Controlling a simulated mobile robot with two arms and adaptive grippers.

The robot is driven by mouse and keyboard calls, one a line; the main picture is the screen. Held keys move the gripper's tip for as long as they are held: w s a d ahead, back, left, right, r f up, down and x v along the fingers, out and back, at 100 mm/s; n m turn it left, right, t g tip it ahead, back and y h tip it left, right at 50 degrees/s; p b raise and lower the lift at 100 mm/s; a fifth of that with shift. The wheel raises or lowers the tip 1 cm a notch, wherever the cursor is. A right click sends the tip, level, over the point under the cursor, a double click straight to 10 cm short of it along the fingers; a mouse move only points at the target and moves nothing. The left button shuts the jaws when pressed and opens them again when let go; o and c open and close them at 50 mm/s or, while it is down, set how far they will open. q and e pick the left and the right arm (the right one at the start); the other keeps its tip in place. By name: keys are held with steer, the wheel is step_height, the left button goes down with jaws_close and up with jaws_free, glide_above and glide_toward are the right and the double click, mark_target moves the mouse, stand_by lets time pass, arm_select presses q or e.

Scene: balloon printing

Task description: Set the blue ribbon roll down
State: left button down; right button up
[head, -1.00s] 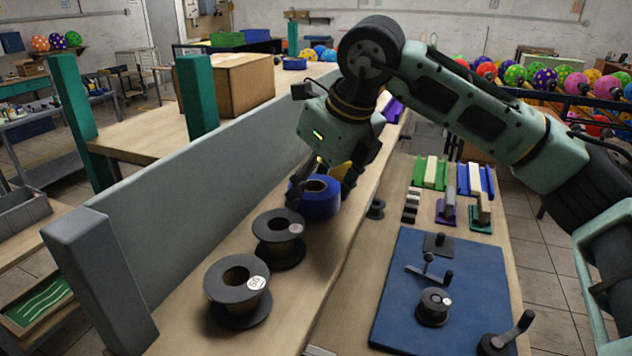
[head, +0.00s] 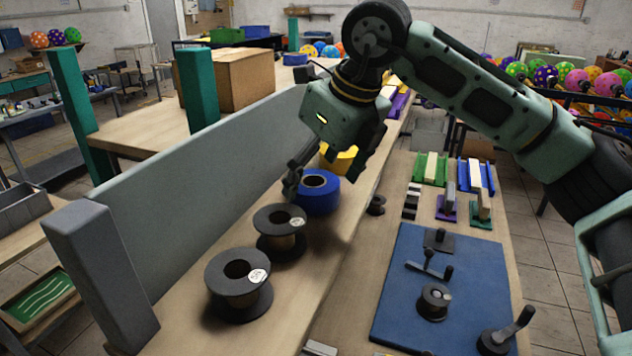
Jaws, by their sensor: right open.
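The blue ribbon roll (head: 319,200) sits upright on the wooden shelf, in line with two dark spools and a yellow roll. My right gripper (head: 325,180) is above and around it, with its fingers spread open. One finger is at the roll's left side, the other at its right, apart from it as far as I can see. The yellow roll (head: 340,161) is just behind the blue one and partly hidden by my gripper. My left gripper is not in view.
Two dark spools, a nearer one (head: 238,289) and a farther one (head: 280,236), stand in front of the blue roll. A grey panel (head: 190,210) runs along the left. A blue mat (head: 400,312) with a small spool and cranks lies at right.

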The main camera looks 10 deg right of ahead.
steer(key=b+v, duration=0.1)
steer(key=v, duration=0.9)
steer(key=shift+r+b, duration=0.25)
steer(key=shift+b, duration=0.05)
